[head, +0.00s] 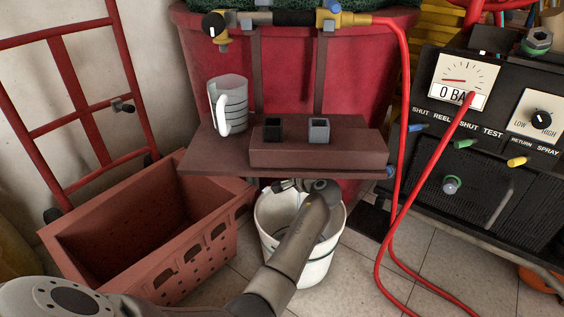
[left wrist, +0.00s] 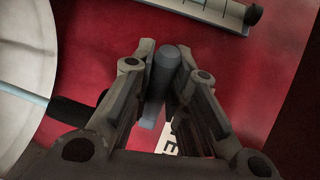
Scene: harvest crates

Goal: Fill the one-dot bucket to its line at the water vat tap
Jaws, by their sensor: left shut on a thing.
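The red water vat (head: 345,70) stands at the back. A white bucket (head: 310,272) with a dark line around it stands on the floor below the vat's shelf; no dot mark shows. My left gripper (head: 290,186) is under the shelf edge, over the bucket's rim. In the left wrist view my left gripper (left wrist: 160,95) is shut on a grey cylindrical handle (left wrist: 165,65), apparently the tap's, in front of the red vat wall (left wrist: 100,65). A white curved surface (left wrist: 20,50), apparently the bucket, fills the left edge. Water and its level cannot be made out.
A brown shelf (head: 210,160) holds a measuring jug (head: 233,100) and a block with two small square cups. An empty reddish crate (head: 75,235) stands left, a red hand truck (head: 70,75) behind it. Red hoses (head: 403,150) hang right, before a dark gauge panel (head: 480,130).

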